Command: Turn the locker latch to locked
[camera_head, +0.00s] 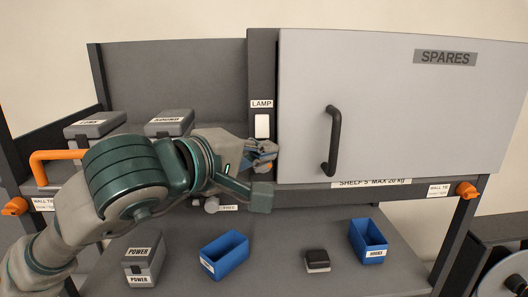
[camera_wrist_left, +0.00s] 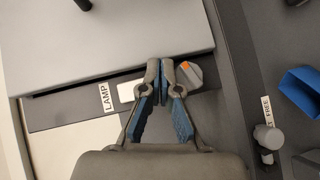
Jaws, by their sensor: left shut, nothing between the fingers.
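The grey locker door (camera_head: 390,110) is closed flush, with a SPARES sign and a black bar handle (camera_head: 333,140). The latch looks to be the round grey knob with an orange mark (camera_wrist_left: 190,74), beside the door's edge in the left wrist view. In the head view my left gripper mostly hides it. My left gripper (camera_head: 273,152) is shut and empty, with its fingertips (camera_wrist_left: 167,66) right beside the knob; I cannot tell whether they touch it. The latch's setting is not readable. My right gripper is not in view.
A white LAMP switch (camera_head: 262,126) sits just above my left gripper. Another grey knob (camera_wrist_left: 268,137) with a FREE label is below the shelf edge. Blue bins (camera_head: 224,256) (camera_head: 368,241), a dark block (camera_head: 317,261) and a POWER box (camera_head: 145,259) stand on the lower surface.

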